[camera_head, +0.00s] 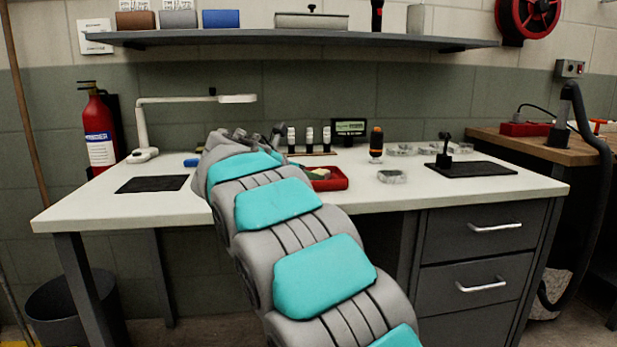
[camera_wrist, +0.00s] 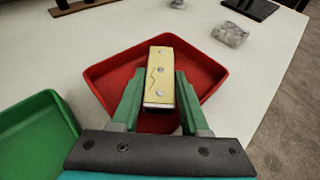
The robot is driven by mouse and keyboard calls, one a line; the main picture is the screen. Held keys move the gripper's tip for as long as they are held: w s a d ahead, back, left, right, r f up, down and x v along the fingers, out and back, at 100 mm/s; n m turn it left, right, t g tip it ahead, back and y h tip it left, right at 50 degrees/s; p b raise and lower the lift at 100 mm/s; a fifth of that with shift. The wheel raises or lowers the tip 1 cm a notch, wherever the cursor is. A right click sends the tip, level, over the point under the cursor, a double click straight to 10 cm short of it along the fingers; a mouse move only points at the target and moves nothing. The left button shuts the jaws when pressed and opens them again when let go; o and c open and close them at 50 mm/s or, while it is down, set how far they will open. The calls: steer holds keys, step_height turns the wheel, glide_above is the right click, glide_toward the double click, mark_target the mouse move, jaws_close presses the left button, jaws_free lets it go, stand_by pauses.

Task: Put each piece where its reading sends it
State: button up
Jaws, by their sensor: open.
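My gripper (camera_wrist: 159,88) has two green fingers and points down over a red tray (camera_wrist: 105,72) in the wrist view. The fingers are open, one on each side of a yellow piece (camera_wrist: 160,66) with rivet heads and a dark zigzag crack line. The piece lies over the tray's floor; I cannot tell whether the fingers touch it. A green tray (camera_wrist: 35,140) is at the lower left, and its visible inside is empty. In the head view the red tray (camera_head: 336,183) shows in part behind my arm, which hides my gripper. A small lit display (camera_head: 349,127) stands behind; its reading is illegible.
On the white bench (camera_head: 430,197) lie a black mat (camera_head: 153,184) at left and another mat (camera_head: 472,169) with a small stand at right. A lamp (camera_head: 142,155) stands back left.

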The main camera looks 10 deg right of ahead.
steer(key=p+v, duration=0.1)
steer(key=v, duration=1.1)
steer(key=shift+r, duration=0.25)
